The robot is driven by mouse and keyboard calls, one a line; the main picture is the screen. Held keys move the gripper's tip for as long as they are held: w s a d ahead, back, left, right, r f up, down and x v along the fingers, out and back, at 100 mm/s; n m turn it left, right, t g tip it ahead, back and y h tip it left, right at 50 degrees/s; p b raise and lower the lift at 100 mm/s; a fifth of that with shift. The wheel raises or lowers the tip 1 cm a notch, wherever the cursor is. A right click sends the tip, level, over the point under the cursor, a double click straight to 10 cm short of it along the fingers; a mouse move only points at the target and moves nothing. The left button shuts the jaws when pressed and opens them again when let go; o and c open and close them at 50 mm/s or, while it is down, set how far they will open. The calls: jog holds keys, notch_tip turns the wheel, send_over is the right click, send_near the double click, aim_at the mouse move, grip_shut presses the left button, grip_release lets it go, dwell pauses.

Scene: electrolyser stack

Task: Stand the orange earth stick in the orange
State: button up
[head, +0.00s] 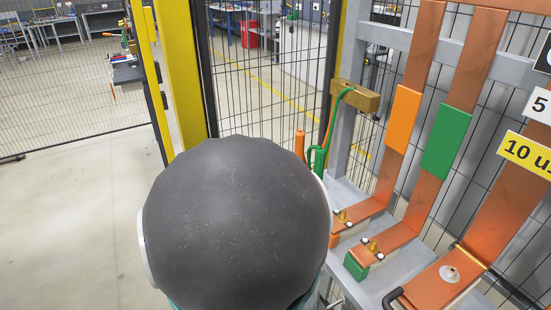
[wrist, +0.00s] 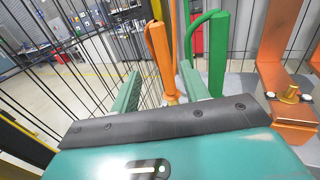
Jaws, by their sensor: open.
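The orange earth stick (wrist: 161,58) stands nearly upright in the wrist view, seen through the gap between my fingers; its top also shows in the head view (head: 299,146). My gripper (wrist: 159,74) is open, its two teal fingers pointing toward the stick, one on each side in the picture. I cannot tell how much depth separates them. In the head view my dark arm link hides the gripper and the stick's lower part. A green stick (wrist: 218,55) stands just right of the right finger. The copper bar with an orange sleeve (head: 403,120) has a brass stud (head: 343,217) on its foot.
A second copper bar has a green sleeve (head: 446,142); a third stands further right. A brass block (head: 355,96) with orange and green cables is on the grey post. Mesh fence and a yellow post (head: 179,70) stand close behind and left. Open floor lies far left.

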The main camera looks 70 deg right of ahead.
jog(key=x, duration=1)
jog(key=shift+s+f, duration=0.15)
jog(key=shift+s, duration=0.05)
grip_shut()
